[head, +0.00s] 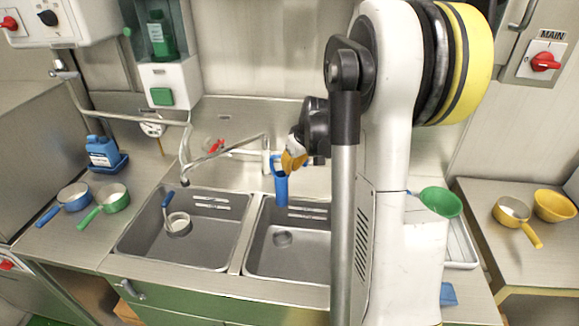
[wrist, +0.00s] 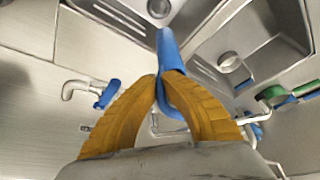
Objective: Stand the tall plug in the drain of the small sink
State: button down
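My gripper (head: 293,160) has yellow fingers and is above the back rim of the right basin (head: 262,262). In the wrist view the fingers (wrist: 160,84) close on a blue tube, which I take as the tall plug (wrist: 168,50). In the head view the plug (head: 281,188) hangs roughly upright below the fingers, over the back of the basin. A round drain (head: 283,238) shows in that basin's floor, in front of and below the plug; it also appears at the top of the wrist view (wrist: 158,8). My arm hides the right basin's right side.
The left basin (head: 145,246) holds a white, blue-handled scoop (head: 178,222). A jointed spout (head: 190,165) stands behind the basins. Blue and green pans (head: 74,196) are on the left counter. A green bowl (head: 441,202) and yellow pans (head: 513,210) are right.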

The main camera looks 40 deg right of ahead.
notch_tip(320, 180, down, 19)
jog(key=b, duration=1.3)
dwell(0.6)
jog(key=shift+w+f+b, duration=0.1)
jog(key=shift+f+b, duration=0.5)
jog(key=shift+f, duration=0.05)
dwell(0.3)
jog(key=shift+a+f, duration=0.1)
jog(key=shift+f, duration=0.1)
dwell(0.3)
jog(key=c, duration=1.5)
grip_release()
jog(key=shift+c, duration=0.2)
jog(key=shift+r, duration=0.1)
jog(key=v, duration=1.2)
